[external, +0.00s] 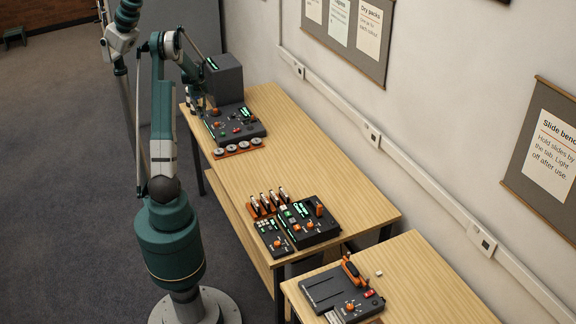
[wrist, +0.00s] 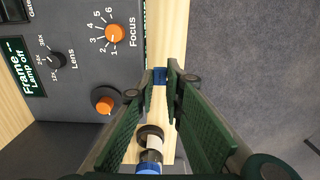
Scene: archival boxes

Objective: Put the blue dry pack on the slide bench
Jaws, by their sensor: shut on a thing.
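In the wrist view my gripper (wrist: 161,78) has its green fingers closed together at the tips on a small blue piece, which looks like the blue dry pack (wrist: 160,77). The fingers hide most of it. In the external view my gripper (external: 203,108) is at the far table's left edge, beside a dark reader, and the pack cannot be made out there. A "Slide bench" sign (external: 554,142) hangs above the near table. The grey slotted panel (external: 327,287) with an orange lever on that table looks like the slide bench.
The reader (external: 232,122) has dials labelled Lens and Focus. An orange rack of discs (external: 238,149) lies before it. Control boxes (external: 307,222) and an orange rack (external: 268,203) stand at the far table's near end. A white and blue cylinder (wrist: 150,158) shows low in the wrist view.

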